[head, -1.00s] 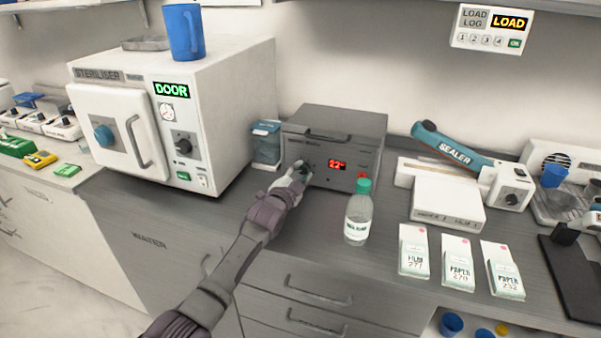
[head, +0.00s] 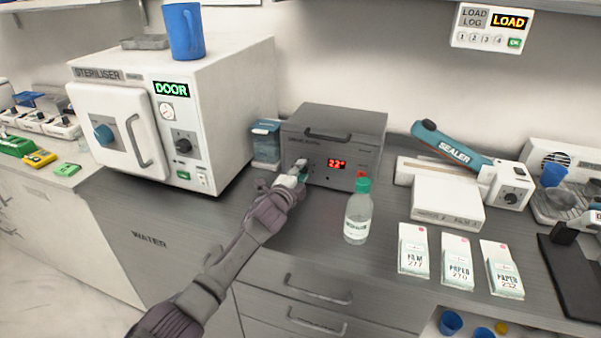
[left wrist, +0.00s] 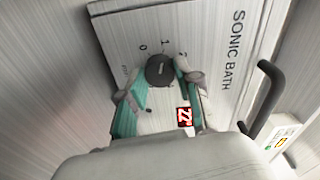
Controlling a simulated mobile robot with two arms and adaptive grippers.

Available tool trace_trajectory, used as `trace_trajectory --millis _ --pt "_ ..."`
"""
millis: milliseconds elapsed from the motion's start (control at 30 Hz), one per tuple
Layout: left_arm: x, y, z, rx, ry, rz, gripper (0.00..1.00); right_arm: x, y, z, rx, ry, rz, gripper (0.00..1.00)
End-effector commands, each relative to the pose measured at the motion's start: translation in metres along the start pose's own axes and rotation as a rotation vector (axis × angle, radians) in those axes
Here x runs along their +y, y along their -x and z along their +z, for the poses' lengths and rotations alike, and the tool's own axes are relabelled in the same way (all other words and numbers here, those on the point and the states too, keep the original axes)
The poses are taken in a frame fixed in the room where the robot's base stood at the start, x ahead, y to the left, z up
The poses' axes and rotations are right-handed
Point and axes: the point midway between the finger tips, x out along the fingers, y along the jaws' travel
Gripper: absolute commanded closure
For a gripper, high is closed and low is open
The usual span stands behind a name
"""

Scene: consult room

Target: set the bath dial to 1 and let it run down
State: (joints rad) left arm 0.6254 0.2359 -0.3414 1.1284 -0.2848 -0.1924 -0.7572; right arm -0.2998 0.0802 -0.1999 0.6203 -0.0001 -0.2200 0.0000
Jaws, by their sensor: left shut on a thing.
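The sonic bath (head: 345,121) is a grey box with a dark lid handle and a red lit display (head: 337,164) on its front. Its dark round dial (left wrist: 160,70) shows in the left wrist view, with the marks 0, 1 and 2 around it. I cannot make out which mark the dial points to. My left gripper (head: 297,172) is at the left part of the bath's front. In the left wrist view its two green-lined fingers (left wrist: 156,82) are closed on the dial, one on each side. My right gripper is not in view.
A bottle with a green cap (head: 358,212) stands close right of my left gripper. The steriliser (head: 229,92) and a blue-lidded container (head: 265,146) stand to the left. A sealer (head: 455,150) and several labelled packets (head: 413,252) lie to the right.

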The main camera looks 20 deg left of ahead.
Motion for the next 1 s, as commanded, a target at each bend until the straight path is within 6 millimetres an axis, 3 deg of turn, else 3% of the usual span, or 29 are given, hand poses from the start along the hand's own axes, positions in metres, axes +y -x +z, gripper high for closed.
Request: trace_trajectory --millis 300,333,500,833,1000 --pt "0.002 0.000 0.000 -0.001 -0.001 0.004 1.00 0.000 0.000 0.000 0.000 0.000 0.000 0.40" --pt "0.002 0.000 0.000 -0.001 -0.001 0.004 0.65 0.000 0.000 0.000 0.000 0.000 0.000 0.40" --pt "0.002 0.000 0.000 -0.001 0.000 0.003 0.41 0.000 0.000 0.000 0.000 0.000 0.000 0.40" --pt "0.001 0.002 0.000 0.000 0.000 0.001 0.41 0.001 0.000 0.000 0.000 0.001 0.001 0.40" --pt "0.002 0.017 0.001 -0.001 -0.001 0.002 0.41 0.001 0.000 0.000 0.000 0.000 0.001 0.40"
